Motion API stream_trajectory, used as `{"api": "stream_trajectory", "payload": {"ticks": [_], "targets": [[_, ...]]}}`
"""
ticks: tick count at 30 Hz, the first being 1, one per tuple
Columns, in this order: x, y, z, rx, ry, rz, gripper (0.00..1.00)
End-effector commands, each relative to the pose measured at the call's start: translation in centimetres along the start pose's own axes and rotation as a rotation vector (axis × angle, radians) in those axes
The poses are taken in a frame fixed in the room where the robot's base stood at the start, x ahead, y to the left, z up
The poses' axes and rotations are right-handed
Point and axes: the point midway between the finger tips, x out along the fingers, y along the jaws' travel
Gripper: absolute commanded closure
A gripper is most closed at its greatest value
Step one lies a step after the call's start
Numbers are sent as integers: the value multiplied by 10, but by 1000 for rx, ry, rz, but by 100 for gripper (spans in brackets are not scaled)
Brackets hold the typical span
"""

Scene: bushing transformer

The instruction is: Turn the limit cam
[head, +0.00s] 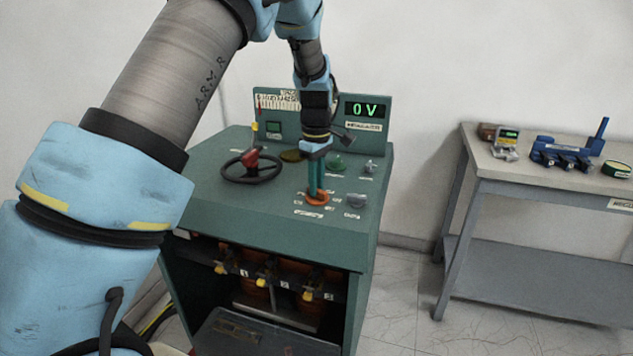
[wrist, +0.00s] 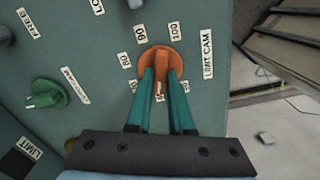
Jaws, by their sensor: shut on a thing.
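The limit cam (wrist: 154,56) is an orange round knob with a raised grip bar, on the green console top. Labels 80, 90 and 100 and the words LIMIT CAM stand around it in the wrist view. My gripper (wrist: 161,82) has its two teal fingers shut on the knob's bar. The fingers and the palm hide the knob's near side and some labels. In the head view the orange limit cam (head: 317,199) shows under my gripper (head: 316,188) near the console's front right. I cannot tell exactly which number the knob points at.
A green knob (wrist: 46,94) lies left of the cam in the wrist view. A black handwheel with a red knob (head: 251,159) is on the console's left. The display (head: 366,109) reads 0 V. A side table (head: 487,163) with tools stands at the right, past open floor.

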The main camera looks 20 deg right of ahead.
Motion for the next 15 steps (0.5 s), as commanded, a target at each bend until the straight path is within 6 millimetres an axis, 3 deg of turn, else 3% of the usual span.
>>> {"api": "stream_trajectory", "payload": {"ticks": [15], "targets": [[0,0,1,-73,-1,0,100]]}}
